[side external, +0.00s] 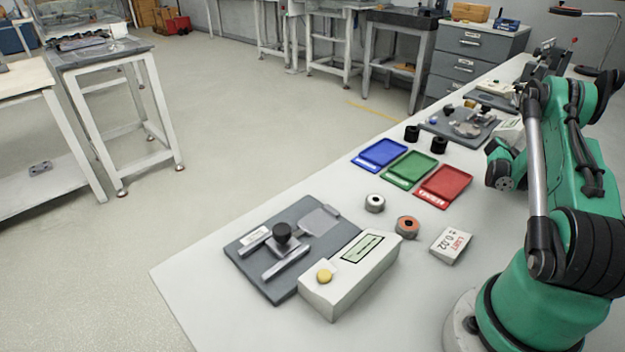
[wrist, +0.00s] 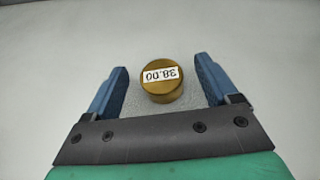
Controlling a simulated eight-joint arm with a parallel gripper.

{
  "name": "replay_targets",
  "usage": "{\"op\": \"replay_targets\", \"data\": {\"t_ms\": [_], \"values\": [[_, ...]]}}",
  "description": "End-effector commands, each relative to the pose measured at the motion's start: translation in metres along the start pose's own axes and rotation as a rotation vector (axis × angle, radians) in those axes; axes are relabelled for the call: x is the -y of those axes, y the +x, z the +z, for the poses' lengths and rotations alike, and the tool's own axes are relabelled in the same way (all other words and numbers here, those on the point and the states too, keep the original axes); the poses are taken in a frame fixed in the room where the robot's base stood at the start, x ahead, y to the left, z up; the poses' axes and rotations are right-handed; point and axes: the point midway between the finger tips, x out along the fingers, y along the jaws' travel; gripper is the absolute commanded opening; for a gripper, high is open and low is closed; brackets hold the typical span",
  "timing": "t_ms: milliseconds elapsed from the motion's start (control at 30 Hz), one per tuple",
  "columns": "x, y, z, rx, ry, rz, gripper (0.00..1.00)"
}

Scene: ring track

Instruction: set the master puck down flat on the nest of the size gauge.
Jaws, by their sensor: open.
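The master puck (wrist: 161,86) is a short brass cylinder with a white label reading 38.00, upside down in the wrist view. It stands upright on the pale surface, between and slightly beyond the fingertips of my gripper (wrist: 162,66). The blue fingers are open, with a gap on both sides of the puck. In the side external view I cannot make out the puck or my fingers. What looks like the size gauge (side external: 240,250) is a dark plate at the near end of the bench, with a black knob, metal rails and a lighter pad. I cannot tell which part is its nest.
A readout box (side external: 325,295) with a yellow button adjoins the gauge. Blue (side external: 379,154), green (side external: 408,170) and red (side external: 444,186) trays and another fixture (side external: 468,128) stand farther back.

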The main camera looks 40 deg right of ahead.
Motion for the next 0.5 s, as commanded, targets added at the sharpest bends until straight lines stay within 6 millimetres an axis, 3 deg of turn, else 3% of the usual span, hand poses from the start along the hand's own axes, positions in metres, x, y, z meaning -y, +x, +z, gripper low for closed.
{"op": "replay_targets", "data": {"t_ms": [300,500], "values": [[-0.001,-0.072,0.0,0.0,-0.002,0.005,0.8],[0.0,-0.102,0.0,0.0,-0.001,0.002,0.8]]}}
